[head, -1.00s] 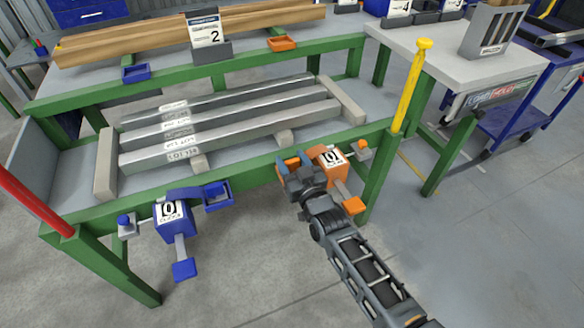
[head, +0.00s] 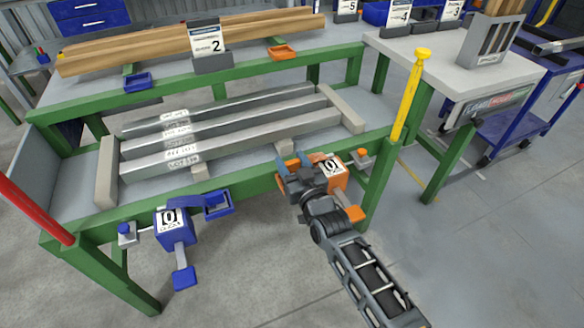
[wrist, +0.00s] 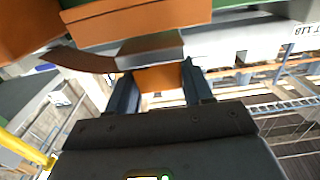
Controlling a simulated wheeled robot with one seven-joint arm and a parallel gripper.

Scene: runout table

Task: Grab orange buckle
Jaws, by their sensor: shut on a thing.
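The orange buckle (head: 281,182) is at the left side of the orange numbered box on the green table's front rail, mostly hidden by my gripper in the head view. My gripper (head: 291,168) reaches it from the front right. In the wrist view, an orange block, the buckle (wrist: 158,78), sits between the two dark fingers of my gripper (wrist: 160,88), which are shut on it. A grey curved strip lies just above it there.
The orange box (head: 333,172) with a lower handle is close to the right of my gripper. A blue box (head: 172,226) with a blue buckle (head: 218,203) hangs on the same rail to the left. Metal bars lie on the table behind. A yellow post (head: 409,100) stands right.

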